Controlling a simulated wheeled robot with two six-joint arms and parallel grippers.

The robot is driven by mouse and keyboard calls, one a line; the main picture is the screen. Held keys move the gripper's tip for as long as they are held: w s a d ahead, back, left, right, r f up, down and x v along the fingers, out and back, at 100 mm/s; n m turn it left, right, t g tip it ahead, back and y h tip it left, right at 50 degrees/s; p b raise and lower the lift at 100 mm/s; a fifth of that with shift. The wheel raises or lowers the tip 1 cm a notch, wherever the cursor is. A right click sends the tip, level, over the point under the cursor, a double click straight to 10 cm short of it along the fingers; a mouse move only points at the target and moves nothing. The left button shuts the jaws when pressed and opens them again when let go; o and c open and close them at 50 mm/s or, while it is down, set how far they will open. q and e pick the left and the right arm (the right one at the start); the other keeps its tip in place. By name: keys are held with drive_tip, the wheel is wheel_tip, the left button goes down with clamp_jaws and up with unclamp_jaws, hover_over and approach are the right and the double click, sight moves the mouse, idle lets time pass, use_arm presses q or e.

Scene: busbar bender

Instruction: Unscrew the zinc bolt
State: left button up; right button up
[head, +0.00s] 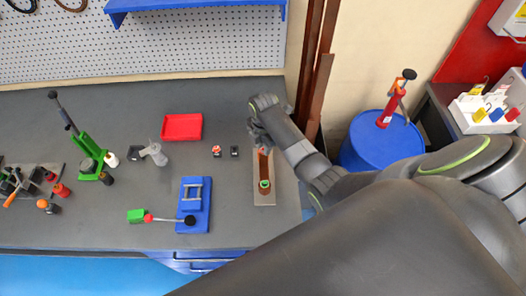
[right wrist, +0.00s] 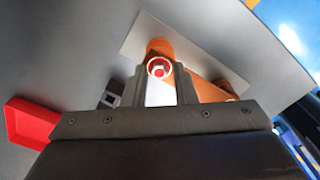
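A light metal plate (head: 263,198) lies on the grey bench and carries a copper-orange bar (head: 262,163). A small green-topped fastener (head: 265,184) stands at the bar's near end. In the right wrist view the bar (right wrist: 212,92) lies on the plate (right wrist: 185,50). A round, pale-rimmed bolt head (right wrist: 159,68) with a red centre sits between the fingertips of my right gripper (right wrist: 160,76). The fingers stand a small way apart on either side; whether they touch it is unclear. In the head view my right gripper (head: 264,142) covers the far bar end. My left gripper is out of view.
A blue fixture (head: 193,205) with a lever, a red tray (head: 182,127), two small dark blocks and a green lever tool (head: 90,150) are to the left on the bench. A blue drum (head: 380,145) stands to the right. Bench between plate and fixture is clear.

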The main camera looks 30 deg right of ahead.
drive_tip(key=shift+m, duration=1.3)
drive_tip(key=m, duration=0.2)
drive_tip(key=shift+m, duration=0.4)
drive_tip(key=m, duration=0.3)
drive_tip(key=shift+m, duration=0.5)
clamp_jaws()
